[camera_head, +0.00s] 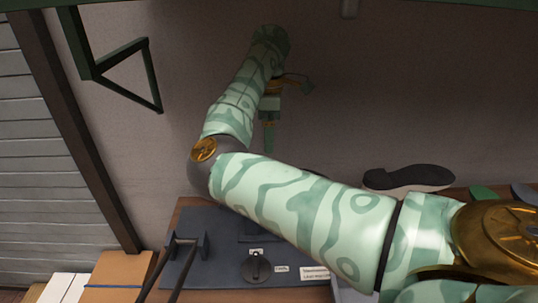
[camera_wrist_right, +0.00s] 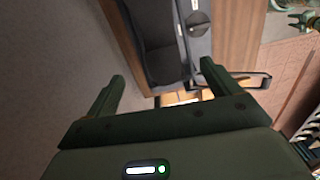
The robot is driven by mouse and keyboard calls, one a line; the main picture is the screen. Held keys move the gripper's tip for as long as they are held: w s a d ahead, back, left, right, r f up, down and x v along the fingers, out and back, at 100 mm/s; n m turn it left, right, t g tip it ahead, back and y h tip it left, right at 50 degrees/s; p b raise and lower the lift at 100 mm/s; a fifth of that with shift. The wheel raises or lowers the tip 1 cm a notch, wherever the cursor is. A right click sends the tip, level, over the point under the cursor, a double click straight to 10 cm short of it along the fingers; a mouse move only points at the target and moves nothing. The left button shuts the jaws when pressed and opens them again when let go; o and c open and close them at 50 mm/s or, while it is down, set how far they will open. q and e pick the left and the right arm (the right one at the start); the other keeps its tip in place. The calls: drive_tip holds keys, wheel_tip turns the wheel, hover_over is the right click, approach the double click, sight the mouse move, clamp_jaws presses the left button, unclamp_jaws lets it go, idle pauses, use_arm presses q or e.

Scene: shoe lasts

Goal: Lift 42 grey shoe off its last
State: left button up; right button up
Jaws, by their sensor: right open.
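No shoe marked 42 can be made out, and no last is clearly visible. A dark shoe-shaped piece with a pale edge (camera_head: 408,178) lies at the right in the head view, partly behind my arm. My right arm reaches across to the upper left. Its gripper (camera_head: 269,138) hangs by the back wall, well away from that piece. In the right wrist view the two fingers of the right gripper (camera_wrist_right: 162,90) are spread, with nothing between them. My left gripper is not in view.
A dark board (camera_head: 205,225) with a round knob (camera_head: 257,267) and small labels sits on the wooden bench, partly hidden by my arm; the knob shows in the wrist view (camera_wrist_right: 197,23). A triangular bracket (camera_head: 125,72) juts out upper left. Cardboard (camera_head: 120,275) lies lower left.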

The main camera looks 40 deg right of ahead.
wheel_tip(320, 180, down, 13)
drive_tip(key=b, duration=0.3)
drive_tip(key=shift+s, duration=0.15)
drive_tip(key=shift+f, duration=0.6)
drive_tip(key=c, duration=1.3)
drive_tip(key=shift+r, duration=0.15)
wheel_tip(320, 180, up, 6)
drive_tip(key=p, duration=0.4)
drive_tip(key=shift+f, duration=0.25)
drive_tip(key=shift+r+p, duration=3.7)
drive_tip(key=shift+r, duration=0.95)
